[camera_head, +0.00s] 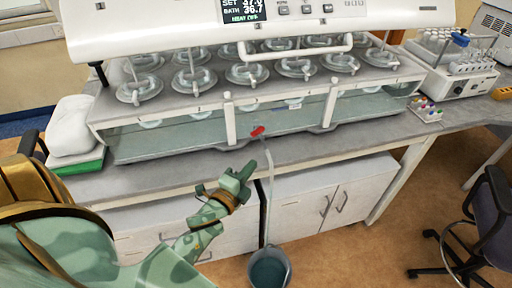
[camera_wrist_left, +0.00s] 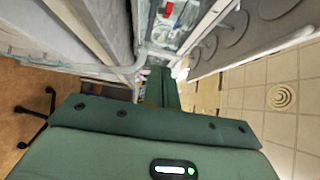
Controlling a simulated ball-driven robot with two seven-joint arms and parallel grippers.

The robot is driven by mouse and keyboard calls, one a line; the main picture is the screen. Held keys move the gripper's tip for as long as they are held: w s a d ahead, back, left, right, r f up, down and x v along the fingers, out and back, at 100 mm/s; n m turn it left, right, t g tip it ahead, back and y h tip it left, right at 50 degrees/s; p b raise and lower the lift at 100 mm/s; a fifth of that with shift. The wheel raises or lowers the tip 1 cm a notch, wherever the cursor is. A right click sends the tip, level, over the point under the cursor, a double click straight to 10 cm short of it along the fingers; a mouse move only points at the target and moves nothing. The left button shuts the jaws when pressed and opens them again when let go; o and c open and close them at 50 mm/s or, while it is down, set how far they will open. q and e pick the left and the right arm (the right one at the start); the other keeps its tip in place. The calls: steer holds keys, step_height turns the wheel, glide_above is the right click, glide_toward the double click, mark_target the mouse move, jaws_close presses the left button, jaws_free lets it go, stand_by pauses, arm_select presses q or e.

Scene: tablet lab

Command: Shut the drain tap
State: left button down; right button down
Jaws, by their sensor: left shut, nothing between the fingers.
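The drain tap has a red lever (camera_head: 258,131) at the lower front edge of the glass water bath (camera_head: 180,136). The lever lies nearly level, slightly tilted, in the head view. A pale hose (camera_head: 268,185) hangs from the tap down to a grey bucket (camera_head: 269,268) on the floor. My left gripper (camera_head: 246,168) is shut and empty, in front of the bench edge, below and slightly left of the lever, apart from it. In the left wrist view, the shut green fingers (camera_wrist_left: 160,85) point toward the bath, with a red piece (camera_wrist_left: 168,9), likely the lever, near the top edge.
The bench (camera_head: 150,178) has a narrow clear strip before the bath. A white bundle on a green box (camera_head: 75,162) stands at left. A tube rack device (camera_head: 455,75) is at right. White cupboards (camera_head: 335,200) are below; a chair (camera_head: 485,225) is at far right.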

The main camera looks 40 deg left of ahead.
mark_target(258, 133)
arm_select(q)
steer(key=w+a, duration=0.1)
steer(key=w, duration=0.2)
steer(key=w+a, duration=0.1)
steer(key=w, duration=0.2)
steer(key=w+a, duration=0.1)
steer(key=w, duration=0.2)
steer(key=shift+w+a, duration=0.35)
steer(key=shift+a, duration=0.45)
steer(key=shift+s+a+m+h, duration=0.1)
steer(key=shift+a+m+h, duration=0.15)
steer(key=shift+m+h, duration=0.35)
steer(key=shift+a+m+h, duration=0.25)
steer(key=shift+m+h, duration=0.05)
steer(key=shift+h, duration=0.6)
steer(key=shift+a+m+h, duration=0.1)
steer(key=shift+m+h, duration=0.2)
steer(key=shift+h, duration=0.2)
steer(key=shift+a+m+g+h+b, duration=0.25)
steer(key=shift+a+m+h+b, duration=0.25)
steer(key=shift+h, duration=0.35)
steer(key=shift+a+m+g+h+b, duration=0.25)
steer(key=shift+m+h, duration=0.35)
steer(key=shift+h, duration=0.25)
steer(key=shift+a, duration=0.25)
